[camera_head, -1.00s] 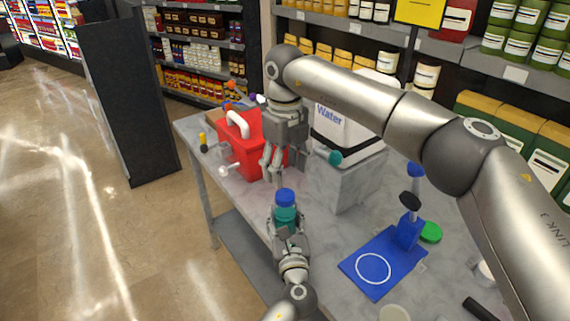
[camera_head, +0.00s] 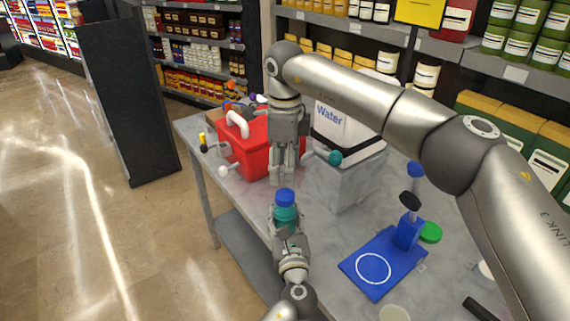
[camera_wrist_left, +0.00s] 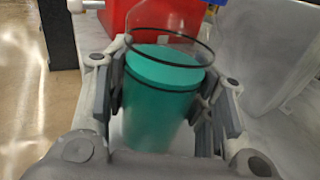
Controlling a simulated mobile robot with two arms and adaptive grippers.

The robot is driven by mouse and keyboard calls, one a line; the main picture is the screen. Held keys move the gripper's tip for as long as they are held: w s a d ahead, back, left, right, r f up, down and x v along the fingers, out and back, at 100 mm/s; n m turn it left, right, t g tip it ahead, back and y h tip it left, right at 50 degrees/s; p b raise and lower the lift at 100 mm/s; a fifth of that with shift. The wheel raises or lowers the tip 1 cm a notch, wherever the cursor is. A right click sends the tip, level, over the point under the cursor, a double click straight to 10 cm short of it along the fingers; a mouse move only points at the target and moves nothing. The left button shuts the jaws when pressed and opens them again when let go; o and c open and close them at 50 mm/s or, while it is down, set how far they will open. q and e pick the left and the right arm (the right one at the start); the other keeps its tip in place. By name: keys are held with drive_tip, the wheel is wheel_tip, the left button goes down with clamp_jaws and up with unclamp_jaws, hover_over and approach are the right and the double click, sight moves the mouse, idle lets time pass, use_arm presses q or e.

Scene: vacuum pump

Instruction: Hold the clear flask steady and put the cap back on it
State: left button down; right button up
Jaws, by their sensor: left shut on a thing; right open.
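The clear flask (camera_head: 284,213) holds teal liquid and stands near the table's front edge. My left gripper (camera_head: 288,233) is shut around it; the left wrist view also shows the flask (camera_wrist_left: 160,95) between the left fingers. The blue cap (camera_head: 285,197) shows at the flask's top in the head view. I cannot tell whether it is seated. The flask's top is cut off in the left wrist view. My right gripper (camera_head: 284,179) is open, pointing down, just above and behind the cap in the picture. It holds nothing I can see.
A red container (camera_head: 256,158) with a white handle stands behind on the left. A white box marked Water (camera_head: 340,138) sits on a grey block. A blue stand (camera_head: 384,262) and a green lid (camera_head: 431,232) are at right. Bare table lies between flask and stand.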

sight(285, 194)
wheel_tip(285, 194, down, 8)
drive_tip(key=shift+f, duration=0.1)
idle(0.4)
drive_tip(key=shift+c, duration=0.5)
drive_tip(key=c, duration=1)
drive_tip(key=m, duration=0.8)
drive_tip(key=o, duration=1.2)
wheel_tip(285, 194, up, 12)
drive_tip(key=shift+r, duration=0.1)
